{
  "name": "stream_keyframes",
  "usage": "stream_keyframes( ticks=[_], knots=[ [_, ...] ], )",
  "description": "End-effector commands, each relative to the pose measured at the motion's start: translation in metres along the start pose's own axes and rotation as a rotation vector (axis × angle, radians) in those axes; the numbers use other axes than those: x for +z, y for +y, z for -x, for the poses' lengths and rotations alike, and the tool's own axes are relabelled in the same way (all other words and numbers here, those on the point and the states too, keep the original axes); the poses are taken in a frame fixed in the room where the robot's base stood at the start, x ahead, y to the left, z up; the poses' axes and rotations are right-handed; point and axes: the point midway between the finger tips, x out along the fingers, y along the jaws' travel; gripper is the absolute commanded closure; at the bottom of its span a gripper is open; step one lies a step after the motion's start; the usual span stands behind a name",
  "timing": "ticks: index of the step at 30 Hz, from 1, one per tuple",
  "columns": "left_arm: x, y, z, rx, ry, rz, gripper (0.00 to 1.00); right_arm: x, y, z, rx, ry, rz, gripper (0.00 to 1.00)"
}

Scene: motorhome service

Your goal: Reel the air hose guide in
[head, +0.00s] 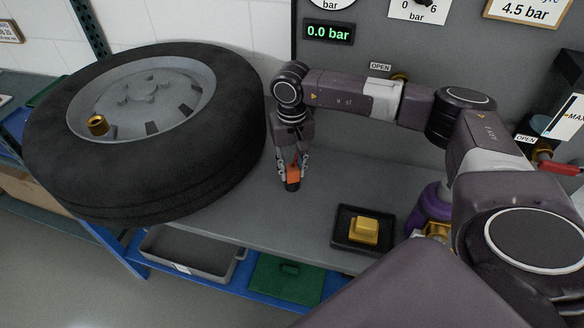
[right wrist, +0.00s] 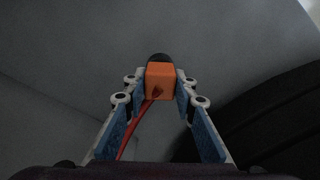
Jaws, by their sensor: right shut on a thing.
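My right gripper (head: 291,177) points down over the grey bench, just right of the big tyre. It is shut on the orange air hose guide (head: 292,172), which has a dark lower end. In the right wrist view, the orange guide (right wrist: 160,78) sits between the two fingertips, with a black rounded end beyond it. A thin red hose (right wrist: 134,128) runs from the guide back toward the wrist. I cannot tell whether the guide touches the bench. My left gripper is not in view.
A black tray (head: 341,240) with a yellow block (head: 364,230) stands on the bench (head: 240,228). A gauge panel (head: 420,50) stands behind. Bench between tyre and tray is clear.

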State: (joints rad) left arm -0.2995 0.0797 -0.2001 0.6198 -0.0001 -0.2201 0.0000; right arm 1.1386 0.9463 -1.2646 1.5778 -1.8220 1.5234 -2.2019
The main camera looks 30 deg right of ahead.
Motion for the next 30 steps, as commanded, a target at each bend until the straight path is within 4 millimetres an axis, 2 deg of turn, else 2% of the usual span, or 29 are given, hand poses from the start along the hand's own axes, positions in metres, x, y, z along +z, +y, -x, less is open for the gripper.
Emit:
stream_keyframes(
  ticks=[1,6,17,20,30],
  knots=[
    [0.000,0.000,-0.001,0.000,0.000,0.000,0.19,0.000,0.000,-0.001,-0.001,0.001,0.000,0.73],
    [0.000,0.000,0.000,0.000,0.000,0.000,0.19,0.000,0.000,0.000,0.000,0.000,0.000,0.54],
    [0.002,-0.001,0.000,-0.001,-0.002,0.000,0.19,0.000,0.000,0.005,-0.001,0.001,0.000,0.54],
    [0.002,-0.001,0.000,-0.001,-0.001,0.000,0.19,0.000,-0.001,0.018,-0.002,0.002,0.000,0.54],
    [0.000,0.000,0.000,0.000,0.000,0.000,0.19,-0.001,-0.001,0.089,-0.002,0.003,0.001,0.54]
  ],
)
